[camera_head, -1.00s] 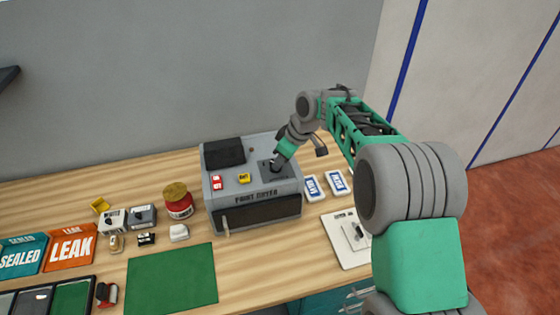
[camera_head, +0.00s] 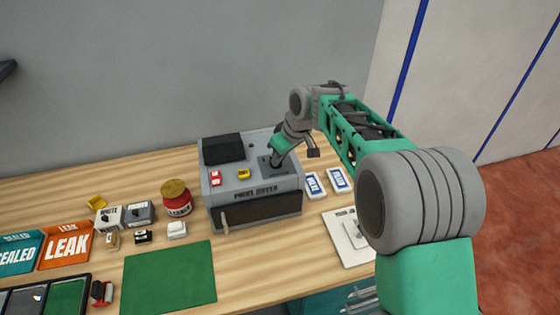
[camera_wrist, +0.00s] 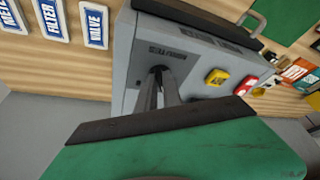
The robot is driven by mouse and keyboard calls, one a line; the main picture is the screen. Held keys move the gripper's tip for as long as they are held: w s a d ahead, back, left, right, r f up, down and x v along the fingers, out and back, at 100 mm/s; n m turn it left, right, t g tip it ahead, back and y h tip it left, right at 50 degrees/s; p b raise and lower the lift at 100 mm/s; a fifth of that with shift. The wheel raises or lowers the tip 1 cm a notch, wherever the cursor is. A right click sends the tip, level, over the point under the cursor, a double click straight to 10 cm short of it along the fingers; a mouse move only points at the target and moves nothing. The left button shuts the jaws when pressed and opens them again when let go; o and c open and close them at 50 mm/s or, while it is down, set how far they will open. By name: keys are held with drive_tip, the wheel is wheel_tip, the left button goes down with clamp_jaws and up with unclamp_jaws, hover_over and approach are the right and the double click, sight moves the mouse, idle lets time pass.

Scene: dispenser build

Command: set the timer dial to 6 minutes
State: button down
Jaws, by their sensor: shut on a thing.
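The grey paint mixer (camera_head: 225,185) stands on the wooden table, with the timer dial area on the right part of its top. In the wrist view, the dial's label reading MINUTES shows on the mixer's top (camera_wrist: 132,68). My gripper (camera_head: 275,163) points down at the dial and is shut on it. In the wrist view the fingers (camera_wrist: 158,92) reach down to the dial. The dial itself and its pointer are mostly hidden by the fingers, so I cannot read its setting.
A yellow switch (camera_head: 243,174) and a red switch (camera_head: 215,178) sit left of my gripper on the mixer's top. Label tiles (camera_head: 314,184) lie right of the mixer. A red jar (camera_head: 176,198) stands to its left. A green mat (camera_head: 168,278) lies in front.

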drive_tip(key=m+b, duration=0.1)
drive_tip(key=m, duration=0.1)
drive_tip(key=m+h+b, duration=0.1)
drive_tip(key=shift+s+a+f+m+t+b, duration=0.2)
drive_tip(key=shift+a+m+t+b, duration=0.1)
drive_tip(key=shift+m+t, duration=0.1)
drive_tip(key=m, duration=0.1)
drive_tip(key=m+h+b, duration=0.1)
drive_tip(key=m, duration=0.1)
drive_tip(key=shift+a+r+h, duration=0.1)
drive_tip(key=shift+a+h, duration=0.15)
drive_tip(key=shift+h, duration=0.05)
drive_tip(key=m, duration=0.1)
drive_tip(key=m+h, duration=0.1)
drive_tip(key=m, duration=0.2)
drive_tip(key=shift+a+r, duration=0.1)
drive_tip(key=shift+a, duration=0.15)
drive_tip(key=shift+w+a+m+h+p, duration=0.15)
drive_tip(key=shift+m+h+p, duration=0.7)
drive_tip(key=shift+m, duration=1.35)
drive_tip(key=c, duration=1.5)
unclamp_jaws()
drive_tip(key=v, duration=0.7)
drive_tip(key=shift+a+r, duration=0.15)
drive_tip(key=shift+r, duration=0.25)
